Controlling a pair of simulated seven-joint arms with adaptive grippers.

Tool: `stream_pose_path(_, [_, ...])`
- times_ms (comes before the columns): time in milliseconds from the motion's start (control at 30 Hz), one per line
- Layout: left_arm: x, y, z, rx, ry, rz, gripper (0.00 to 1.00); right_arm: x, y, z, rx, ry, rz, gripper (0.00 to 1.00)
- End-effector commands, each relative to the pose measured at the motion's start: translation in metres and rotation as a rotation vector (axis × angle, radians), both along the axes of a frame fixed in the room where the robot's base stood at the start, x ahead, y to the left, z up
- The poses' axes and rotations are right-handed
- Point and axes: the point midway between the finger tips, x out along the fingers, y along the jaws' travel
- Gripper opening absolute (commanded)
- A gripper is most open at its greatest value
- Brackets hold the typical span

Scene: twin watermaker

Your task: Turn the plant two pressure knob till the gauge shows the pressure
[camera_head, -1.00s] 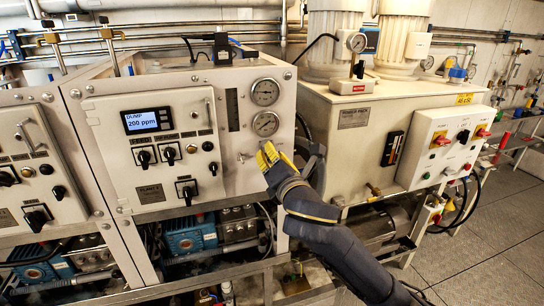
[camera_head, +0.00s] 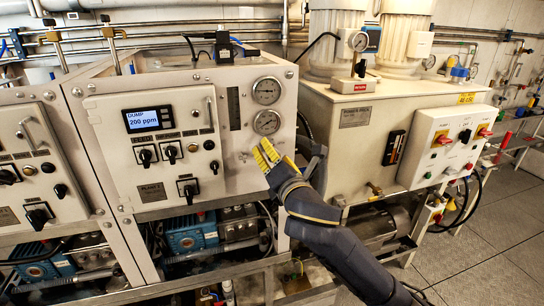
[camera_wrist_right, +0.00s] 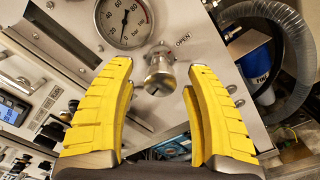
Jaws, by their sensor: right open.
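The metal pressure knob (camera_wrist_right: 159,76) is a brass-and-steel cylinder on the plant two panel, beside an "OPEN" mark in the right wrist view. My right gripper (camera_wrist_right: 154,85) is open, with its yellow fingers on either side of the knob's line. The knob shows between the fingertips, with gaps to both. The pressure gauge (camera_wrist_right: 124,18) is above it, partly cut off; its fine reading is hard to tell. In the head view the lower gauge (camera_head: 267,122) is just above my right gripper (camera_head: 267,153); I cannot make out the knob there. My left gripper is not in view.
A second gauge (camera_head: 266,91) sits above the lower one. The plant display (camera_head: 142,119) reads "DUMP 200 ppm", with switches (camera_head: 171,153) below it. A cream power pack (camera_head: 355,117) stands to the right. A grey ribbed hose (camera_wrist_right: 297,65) curves at the right of the wrist view.

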Motion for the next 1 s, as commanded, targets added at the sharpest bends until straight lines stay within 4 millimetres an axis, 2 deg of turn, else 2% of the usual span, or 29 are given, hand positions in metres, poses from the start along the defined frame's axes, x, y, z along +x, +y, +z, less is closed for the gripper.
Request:
stream_pose_path(300, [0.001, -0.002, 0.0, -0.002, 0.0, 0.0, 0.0, -0.041, -0.011, 0.0, 0.001, 0.0, 0.003, 0.53])
stream_pose_path(500, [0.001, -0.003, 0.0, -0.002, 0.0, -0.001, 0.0, -0.06, -0.016, -0.001, 0.0, 0.002, 0.002, 0.53])
stream_pose_path(1000, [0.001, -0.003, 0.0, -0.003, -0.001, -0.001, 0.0, -0.067, -0.018, 0.0, 0.0, 0.001, 0.001, 0.53])
